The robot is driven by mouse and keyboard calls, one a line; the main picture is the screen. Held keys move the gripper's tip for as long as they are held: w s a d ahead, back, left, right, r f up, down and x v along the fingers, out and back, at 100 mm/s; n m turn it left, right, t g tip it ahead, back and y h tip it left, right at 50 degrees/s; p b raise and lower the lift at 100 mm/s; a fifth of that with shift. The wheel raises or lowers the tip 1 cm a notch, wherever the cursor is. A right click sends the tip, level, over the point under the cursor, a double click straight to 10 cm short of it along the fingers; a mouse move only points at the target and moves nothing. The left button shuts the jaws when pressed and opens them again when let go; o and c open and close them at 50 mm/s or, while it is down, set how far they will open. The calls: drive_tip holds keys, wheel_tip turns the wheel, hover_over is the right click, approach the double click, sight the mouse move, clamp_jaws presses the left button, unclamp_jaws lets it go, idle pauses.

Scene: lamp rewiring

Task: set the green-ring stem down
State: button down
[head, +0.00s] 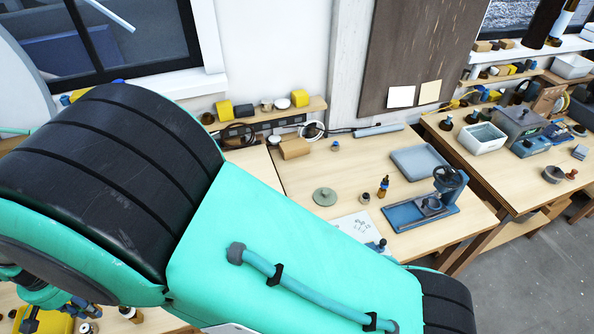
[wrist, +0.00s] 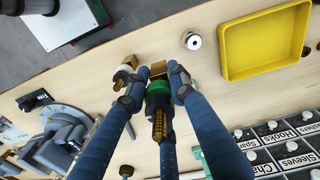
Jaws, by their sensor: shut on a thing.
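In the wrist view my gripper (wrist: 156,80) is shut, with its two blue fingers on either side of the green-ring stem. The stem (wrist: 158,124) has a green ring (wrist: 158,92), a dark collar and a threaded brass rod pointing toward the camera. It is over the pale wooden bench (wrist: 225,105). Its far end is partly hidden, so I cannot tell whether it touches the bench. A small brown block (wrist: 158,68) shows just beyond the fingertips. In the head view my own arm covers the work spot.
In the wrist view a yellow tray (wrist: 224,60) lies at upper right, with a white round part (wrist: 193,41) left of it. A small pale-and-brass part (wrist: 124,70) is close to the left finger. A labelled compartment box (wrist: 285,135) is at lower right, a grey machine (wrist: 65,135) at left.

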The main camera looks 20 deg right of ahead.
drive_tip(key=w+d+f+m+p, duration=0.3)
drive_tip(key=w+d+m, duration=0.2)
drive_tip(key=w+d, duration=1.2)
drive_tip(key=w+d+f+m+p, duration=0.1)
drive_tip(key=w+d+m, duration=0.2)
drive_tip(key=d, duration=1.1)
drive_tip(key=w+d+f+m+p, duration=0.1)
drive_tip(key=w+d, duration=0.6)
drive_tip(key=d, duration=0.7)
drive_tip(key=w+d+f+m+p, duration=0.2)
drive_tip(key=w+d+m, duration=0.2)
drive_tip(key=d, duration=1)
drive_tip(key=shift+w+f+m, duration=0.2)
drive_tip(key=shift+w+m, duration=0.1)
drive_tip(key=shift+w, duration=0.75)
drive_tip(key=s+d+m, duration=0.1)
drive_tip(key=d, duration=0.5)
drive_tip(key=s+d+f+m+p, duration=0.1)
drive_tip(key=d, duration=0.6)
drive_tip(key=s+d+f+m+p, duration=0.1)
drive_tip(key=d+m, duration=0.1)
drive_tip(key=d, duration=0.5)
drive_tip(key=shift+s+d+f, duration=0.15)
drive_tip(key=shift+d, duration=0.1)
